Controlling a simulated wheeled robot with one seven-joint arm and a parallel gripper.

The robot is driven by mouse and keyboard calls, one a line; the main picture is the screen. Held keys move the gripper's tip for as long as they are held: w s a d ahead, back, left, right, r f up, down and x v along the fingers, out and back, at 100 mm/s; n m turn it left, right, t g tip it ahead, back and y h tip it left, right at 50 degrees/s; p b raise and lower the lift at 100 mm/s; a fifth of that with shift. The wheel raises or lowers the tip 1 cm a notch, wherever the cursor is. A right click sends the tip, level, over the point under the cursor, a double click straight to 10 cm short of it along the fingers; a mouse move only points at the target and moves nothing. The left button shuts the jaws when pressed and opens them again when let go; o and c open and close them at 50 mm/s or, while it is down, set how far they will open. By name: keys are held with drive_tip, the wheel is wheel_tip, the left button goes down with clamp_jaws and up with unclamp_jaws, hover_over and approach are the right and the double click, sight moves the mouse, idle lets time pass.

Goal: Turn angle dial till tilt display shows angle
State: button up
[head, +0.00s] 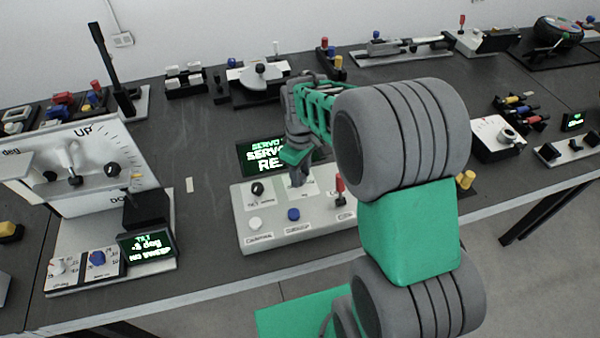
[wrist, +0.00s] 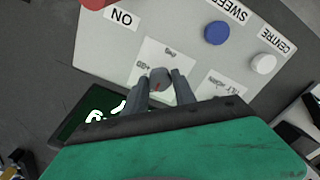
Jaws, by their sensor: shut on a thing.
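The servo panel (head: 270,222) is a light grey box in the middle of the table. My gripper (head: 298,180) reaches down to its upper part. In the wrist view my gripper (wrist: 163,88) is shut on the grey angle dial (wrist: 160,76), one finger on each side. The dial shows a red mark, and a "Deg" label lies beside it. A display at the panel's back (head: 258,157) shows green and white "SERVO" text, partly hidden by my arm. The tilt unit at left has a display (head: 147,246) with small text, seemingly "-3 deg".
The panel also carries a black knob (head: 257,189), a white button (head: 255,224), a blue button (head: 293,214) and a red-tipped switch (head: 340,184). A white tilt plate with a scale (head: 95,190) stands left. Other devices line the table's back and right.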

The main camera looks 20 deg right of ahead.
clamp_jaws()
drive_tip(key=shift+m, duration=0.3)
drive_tip(key=m, duration=1)
idle(0.3)
idle(0.3)
drive_tip(key=o, duration=0.7)
unclamp_jaws()
drive_tip(key=shift+r, duration=0.1)
